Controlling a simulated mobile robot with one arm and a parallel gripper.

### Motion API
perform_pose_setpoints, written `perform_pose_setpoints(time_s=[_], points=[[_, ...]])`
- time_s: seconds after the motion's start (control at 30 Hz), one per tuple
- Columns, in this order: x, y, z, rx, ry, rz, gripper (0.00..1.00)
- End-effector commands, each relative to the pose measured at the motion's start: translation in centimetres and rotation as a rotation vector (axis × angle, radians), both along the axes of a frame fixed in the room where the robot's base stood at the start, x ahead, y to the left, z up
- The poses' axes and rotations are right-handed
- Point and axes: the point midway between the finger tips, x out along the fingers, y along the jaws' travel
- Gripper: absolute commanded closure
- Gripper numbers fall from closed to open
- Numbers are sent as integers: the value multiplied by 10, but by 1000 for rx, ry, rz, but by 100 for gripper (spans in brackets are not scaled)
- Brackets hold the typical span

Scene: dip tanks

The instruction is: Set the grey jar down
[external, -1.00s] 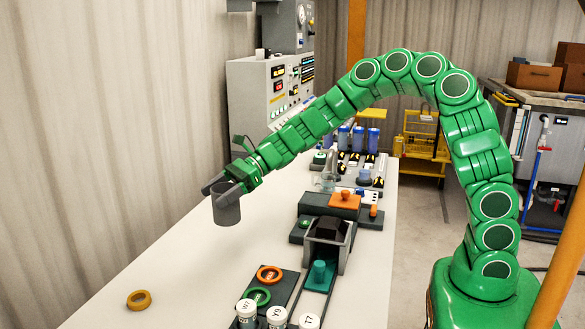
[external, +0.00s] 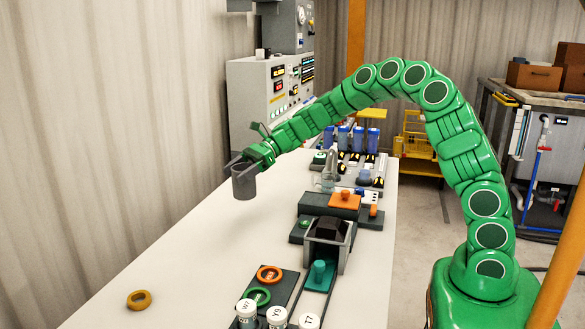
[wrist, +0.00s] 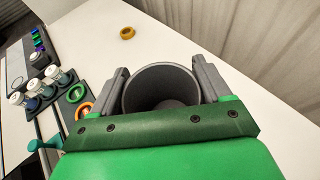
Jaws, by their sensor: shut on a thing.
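The grey jar (external: 244,184) is a plain open-topped cylinder, upright in the external view. My gripper (external: 241,166) is shut on it, with one finger on each side. The jar appears to hang above the far left part of the white bench top (external: 190,250), apart from it. In the wrist view I look down into the empty-looking grey jar (wrist: 160,88) between the two fingers of my gripper (wrist: 161,72). Its underside is hidden there.
A yellow ring (external: 139,300) lies alone at the bench's near left. White-capped labelled jars (external: 277,317), an orange ring (external: 269,274), a green ring (external: 257,297) and a grey open box (external: 328,243) line the right side. The bench's left middle is clear.

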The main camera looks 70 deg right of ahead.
Motion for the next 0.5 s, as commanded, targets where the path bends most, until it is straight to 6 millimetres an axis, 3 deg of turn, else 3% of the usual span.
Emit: perform_pose_setpoints(time_s=[0.5], points=[[57,-5,-28,-2,2,1,55]])
